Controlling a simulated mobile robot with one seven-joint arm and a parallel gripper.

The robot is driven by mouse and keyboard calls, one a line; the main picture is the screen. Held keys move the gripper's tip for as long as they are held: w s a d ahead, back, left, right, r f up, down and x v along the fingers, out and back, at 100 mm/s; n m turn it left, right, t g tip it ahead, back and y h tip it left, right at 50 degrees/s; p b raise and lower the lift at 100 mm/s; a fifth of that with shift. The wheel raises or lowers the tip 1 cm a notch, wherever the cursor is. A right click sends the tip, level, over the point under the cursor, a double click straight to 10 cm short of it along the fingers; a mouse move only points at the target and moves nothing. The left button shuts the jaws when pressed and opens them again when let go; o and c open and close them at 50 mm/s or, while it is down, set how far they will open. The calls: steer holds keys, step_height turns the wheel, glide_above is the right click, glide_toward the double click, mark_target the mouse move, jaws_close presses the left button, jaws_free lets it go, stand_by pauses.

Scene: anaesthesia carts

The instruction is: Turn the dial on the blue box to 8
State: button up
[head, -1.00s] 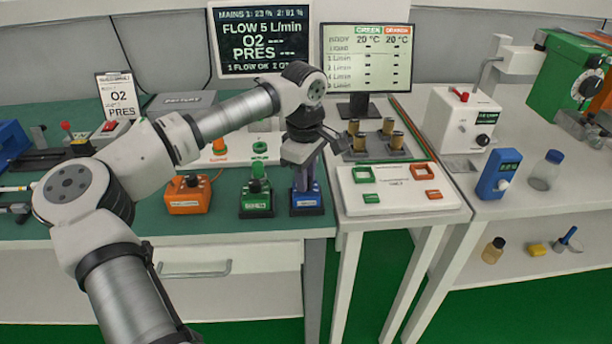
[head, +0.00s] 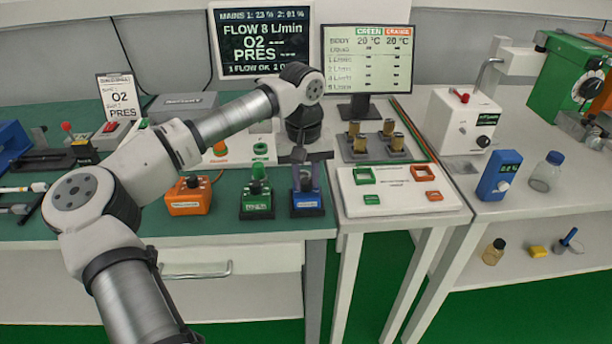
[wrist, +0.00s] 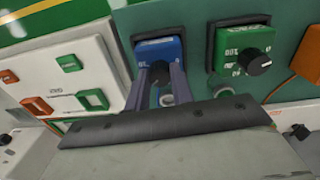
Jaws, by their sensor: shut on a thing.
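The blue box (head: 307,202) stands at the right front edge of the green table in the head view. My gripper (head: 303,175) is above it and partly hides it, reaching down to its dial. In the wrist view the blue box (wrist: 157,52) shows at the top middle, with its black dial (wrist: 159,76) between the two fingers. My gripper (wrist: 161,80) is shut on the dial. The dial's pointer and scale are too small or hidden to read. The dark monitor (head: 260,42) behind reads FLOW 8 L/min, O2 and PRES.
A green box (head: 257,203) with a black knob stands close to the left of the blue one, and an orange box (head: 188,197) further left. A white panel (head: 400,202) lies to the right. A blue meter (head: 498,176) stands on the right-hand table.

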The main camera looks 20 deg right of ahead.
mark_target(304, 181)
steer(key=shift+m, duration=1.2)
steer(key=o, duration=1)
steer(key=shift+r, duration=0.1)
step_height(304, 181, up, 14)
steer(key=shift+a+f+b, duration=0.2)
steer(key=shift+a+b, duration=0.05)
steer(key=shift+b, duration=0.15)
steer(key=shift+w+d, duration=0.1)
